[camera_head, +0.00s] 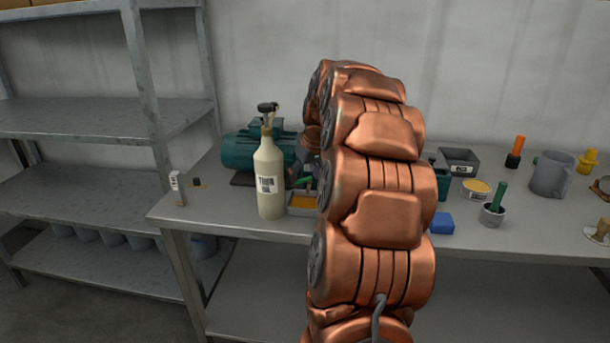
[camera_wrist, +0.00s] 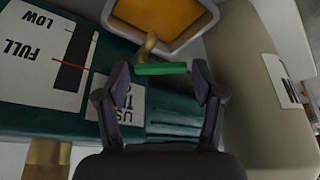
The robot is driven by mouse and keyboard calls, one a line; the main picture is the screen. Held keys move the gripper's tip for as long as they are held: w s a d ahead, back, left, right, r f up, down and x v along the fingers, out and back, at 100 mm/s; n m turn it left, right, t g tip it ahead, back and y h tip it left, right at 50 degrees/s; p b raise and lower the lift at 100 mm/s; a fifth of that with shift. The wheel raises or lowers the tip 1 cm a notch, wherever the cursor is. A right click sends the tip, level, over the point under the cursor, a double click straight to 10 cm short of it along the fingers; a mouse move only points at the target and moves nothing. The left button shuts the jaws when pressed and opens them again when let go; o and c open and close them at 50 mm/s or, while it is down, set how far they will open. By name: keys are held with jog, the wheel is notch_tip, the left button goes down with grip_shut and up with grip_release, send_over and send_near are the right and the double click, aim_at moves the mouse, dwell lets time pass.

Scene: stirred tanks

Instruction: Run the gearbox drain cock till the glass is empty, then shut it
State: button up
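The teal gearbox (camera_head: 238,152) lies on the bench behind a cream bottle; its side fills the wrist view's lower left (camera_wrist: 40,125). The drain cock's green handle (camera_wrist: 161,69) sits on a brass stem (camera_wrist: 150,45) and lies crosswise in the wrist view. My gripper (camera_wrist: 160,72) is open, one finger on each side of the handle, with gaps at both ends. The sight glass (camera_wrist: 76,55) is a dark strip with a red line, between LOW and FULL labels; its level is hard to tell. A grey tray (camera_head: 303,213) holds amber liquid (camera_wrist: 165,18).
The cream bottle (camera_head: 269,170) stands close by the tray, and also at the right in the wrist view (camera_wrist: 262,110). My arm hides the bench's middle.

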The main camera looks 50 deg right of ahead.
jog(key=c, duration=0.7)
jog(key=shift+w+m+g+h, duration=0.2)
jog(key=shift+m+h, duration=0.15)
jog(key=shift+m, duration=0.6)
jog(key=shift+w+m+g+h, duration=0.15)
jog(key=shift+w+m+h, duration=0.2)
jog(key=shift+m, duration=0.65)
jog(key=shift+w+m+g+h, duration=0.15)
jog(key=shift+m+h, duration=0.25)
jog(key=shift+m, duration=0.55)
jog(key=o, duration=0.9)
jog(key=shift+c, duration=0.2)
jog(key=shift+r, duration=0.1)
